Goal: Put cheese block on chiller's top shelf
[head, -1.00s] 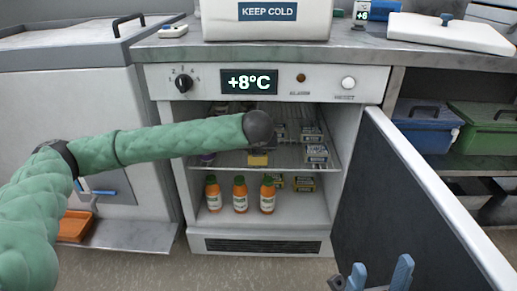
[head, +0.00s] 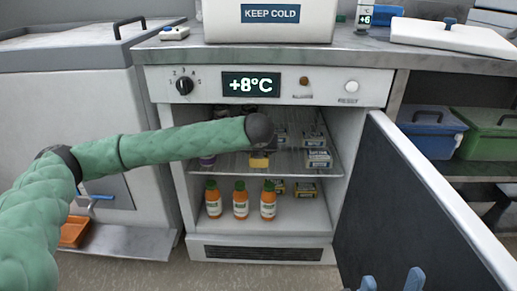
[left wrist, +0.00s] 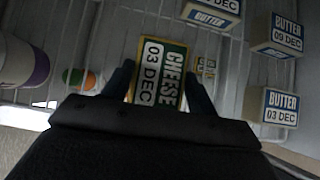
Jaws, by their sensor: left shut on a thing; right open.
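The cheese block (left wrist: 158,88), with a yellow edge, green CHEESE lettering and an 03 DEC label, lies between the two fingers of my left gripper (left wrist: 158,74). My left gripper is shut on it. In the head view my left arm reaches into the open chiller (head: 346,150). There the yellow end of the cheese block (head: 259,161) shows at the wire top shelf (head: 225,163); I cannot tell whether it touches the shelf. My left fingers are mostly hidden there. My right gripper (head: 391,283) is open and empty at the bottom edge, near the chiller door.
Several butter boxes (left wrist: 279,107) stand on the right of the top shelf. A white tub with a purple band (left wrist: 25,62) is at the left. Orange bottles (head: 240,200) stand on the lower shelf. The chiller door (head: 410,200) stands open at the right.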

